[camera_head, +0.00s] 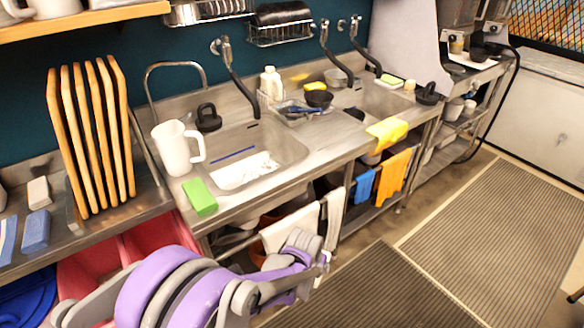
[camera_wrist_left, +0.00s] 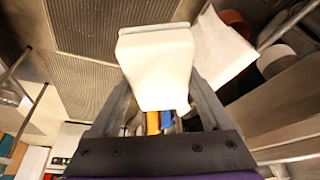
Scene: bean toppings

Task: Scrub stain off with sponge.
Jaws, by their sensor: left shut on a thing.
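A green sponge (camera_head: 199,196) lies on the front left corner of the steel sink counter. The left sink basin (camera_head: 285,150) has a blue streak (camera_head: 233,155) and a white patch (camera_head: 245,170) in it; I cannot tell if either is the stain. My left gripper (camera_head: 318,262) is low in front of the counter, below and right of the sponge. In the left wrist view a white towel-like thing (camera_wrist_left: 158,60) is between its fingers, and it is shut on it. The fingertips are hard to make out in the head view. My right gripper is out of view.
A white pitcher (camera_head: 175,148) stands behind the sponge. A second white towel (camera_head: 288,228) hangs below the counter edge. A yellow cloth (camera_head: 387,132) lies over the front edge; an orange towel (camera_head: 394,175) hangs below. Floor mats (camera_head: 500,225) lie clear at right.

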